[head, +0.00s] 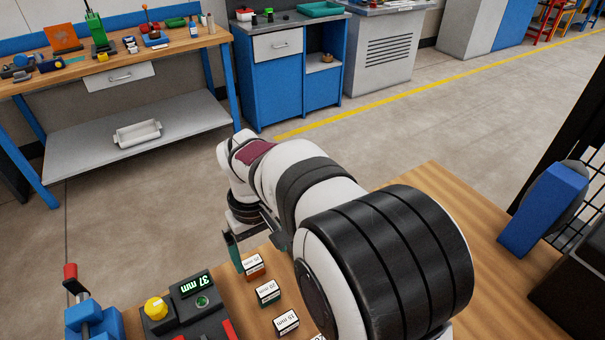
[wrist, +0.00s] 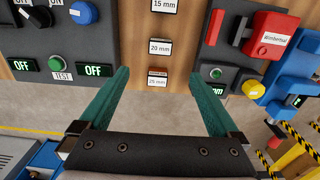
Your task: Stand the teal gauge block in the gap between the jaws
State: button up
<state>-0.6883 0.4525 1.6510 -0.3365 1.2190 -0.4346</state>
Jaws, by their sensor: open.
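Small white-topped gauge blocks stand in a row on the wooden bench. The 25 mm block (wrist: 157,77) has an orange-brown side. The 20 mm block (head: 268,292) shows a dark greenish side in the head view and is probably the teal one; it is also in the wrist view (wrist: 160,47). The 15 mm block (head: 287,321) stands beyond it; its side colour is unclear. My gripper (wrist: 160,80) is open and empty, its teal fingers either side of the row in the picture. Red jaws (wrist: 214,26) are partly visible at the upper right, with a gap between them.
A dark gauge box (head: 186,308) with a yellow knob and a "37 mm" display stands left of the blocks. A blue device (head: 92,322) with a red-topped handle is farther left. A control panel (wrist: 60,60) with "OFF" displays is left in the wrist view.

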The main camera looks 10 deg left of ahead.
notch_tip(320, 180, down, 15)
jog(key=shift+s+f, duration=0.1)
jog(key=shift+f, duration=0.1)
jog(key=shift+r, duration=0.1)
grip_shut()
jog(key=shift+r, duration=0.45)
notch_tip(320, 180, up, 3)
jog(key=shift+f, duration=0.1)
jog(key=w+d+r, duration=0.2)
jog(key=d+r, duration=0.5)
jog(key=d, duration=0.4)
jog(key=m, duration=1)
send_near(267, 289)
jog(key=s, duration=0.5)
jog(key=s+a+r+m, duration=0.1)
jog(key=s+a+m, duration=0.5)
jog(key=s+m, duration=0.2)
jog(key=shift+r, duration=0.15)
